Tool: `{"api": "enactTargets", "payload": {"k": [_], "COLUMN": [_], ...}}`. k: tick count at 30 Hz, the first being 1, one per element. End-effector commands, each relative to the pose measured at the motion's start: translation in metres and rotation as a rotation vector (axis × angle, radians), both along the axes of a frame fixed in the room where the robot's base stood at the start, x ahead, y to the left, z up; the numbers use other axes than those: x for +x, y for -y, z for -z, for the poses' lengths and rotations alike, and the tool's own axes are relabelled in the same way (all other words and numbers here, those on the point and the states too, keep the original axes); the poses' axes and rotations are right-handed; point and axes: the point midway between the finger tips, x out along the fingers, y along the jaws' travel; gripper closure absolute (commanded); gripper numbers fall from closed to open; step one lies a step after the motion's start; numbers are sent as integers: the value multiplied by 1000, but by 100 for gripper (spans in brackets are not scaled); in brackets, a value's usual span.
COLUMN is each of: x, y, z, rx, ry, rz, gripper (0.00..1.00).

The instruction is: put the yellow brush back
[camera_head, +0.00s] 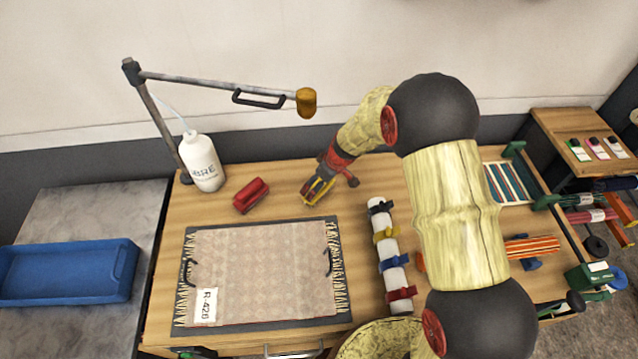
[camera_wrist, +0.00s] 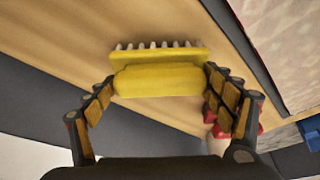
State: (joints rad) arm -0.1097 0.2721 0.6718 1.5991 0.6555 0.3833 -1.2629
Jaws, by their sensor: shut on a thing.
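The yellow brush (camera_wrist: 158,80) sits between the two fingers of my gripper (camera_wrist: 160,95) in the wrist view, with its pale bristles pointing away from the palm. The fingers press on both its ends. In the head view my gripper (camera_head: 317,190) points down over the back middle of the wooden table, just behind the rug tray. Only a little yellow of the brush shows there between the fingers. I cannot tell whether the brush touches the table.
A red brush (camera_head: 251,195) and a white bottle (camera_head: 202,163) stand left of my gripper. A lamp-like arm (camera_head: 220,83) reaches above them. The fringed rug (camera_head: 262,270) lies in front. A white roll with coloured straps (camera_head: 395,290) lies right. A blue tub (camera_head: 68,272) is far left.

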Motion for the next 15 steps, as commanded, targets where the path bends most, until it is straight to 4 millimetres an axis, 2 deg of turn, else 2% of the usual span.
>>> {"api": "enactTargets", "payload": {"k": [12, 13, 15], "x": [1, 0, 0], "y": [0, 0, 0], "z": [4, 4, 3], "rx": [0, 0, 0], "ry": [3, 1, 1], "rz": [0, 0, 0], "gripper": [49, 17, 13]}}
